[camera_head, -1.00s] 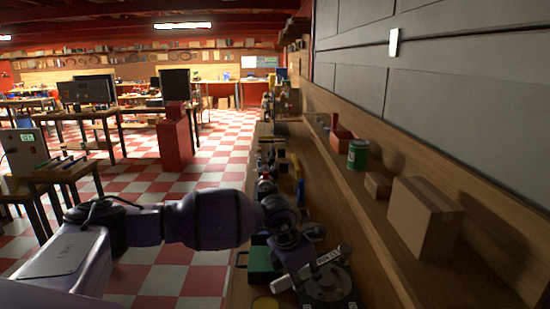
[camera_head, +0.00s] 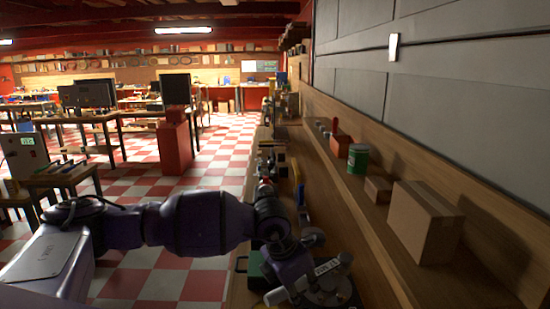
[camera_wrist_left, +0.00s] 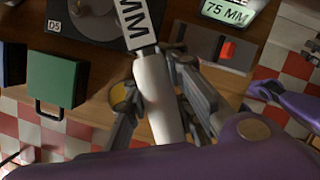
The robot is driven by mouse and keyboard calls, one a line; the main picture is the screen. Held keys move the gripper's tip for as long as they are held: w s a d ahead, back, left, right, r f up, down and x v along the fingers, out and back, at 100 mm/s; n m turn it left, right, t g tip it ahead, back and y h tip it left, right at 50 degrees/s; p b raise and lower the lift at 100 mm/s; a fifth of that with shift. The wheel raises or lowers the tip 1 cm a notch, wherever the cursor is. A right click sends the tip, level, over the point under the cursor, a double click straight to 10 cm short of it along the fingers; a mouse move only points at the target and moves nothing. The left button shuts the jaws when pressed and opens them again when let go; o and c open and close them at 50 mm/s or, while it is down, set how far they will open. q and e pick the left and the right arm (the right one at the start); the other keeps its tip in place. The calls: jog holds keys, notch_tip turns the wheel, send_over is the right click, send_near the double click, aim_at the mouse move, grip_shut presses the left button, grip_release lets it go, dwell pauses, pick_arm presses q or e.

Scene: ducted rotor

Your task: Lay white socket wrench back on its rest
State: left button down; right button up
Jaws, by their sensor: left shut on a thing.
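My left gripper (camera_head: 303,286) is over the bench at the bottom middle of the head view. In the left wrist view my left gripper (camera_wrist_left: 155,82) is shut on the white socket wrench (camera_wrist_left: 158,98), with a finger on each side of its pale shaft. A white label ending in "MM" shows at the wrench's far end. In the head view the wrench (camera_head: 273,298) shows partly, beside the fingers. I cannot make out the wrench's rest for sure.
A green case (camera_wrist_left: 55,77) with a black handle lies on the bench beside the gripper. A dark plate with a red block (camera_wrist_left: 226,50) and a "75 MM" sign (camera_wrist_left: 228,9) are on the other side. Cardboard boxes (camera_head: 425,222) and a green can (camera_head: 357,158) stand on the shelf.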

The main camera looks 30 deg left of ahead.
pick_arm(q)
jog(key=shift+s+d+r, duration=0.25)
jog(key=shift+s+r, duration=0.15)
jog(key=shift+s, duration=0.45)
jog(key=shift+s+d+r, duration=0.25)
jog(key=shift+s+r, duration=0.1)
jog(key=shift+s, duration=0.55)
jog(key=shift+s+d+r, duration=0.25)
jog(key=shift+s+r, duration=0.15)
jog(key=shift+s, duration=0.45)
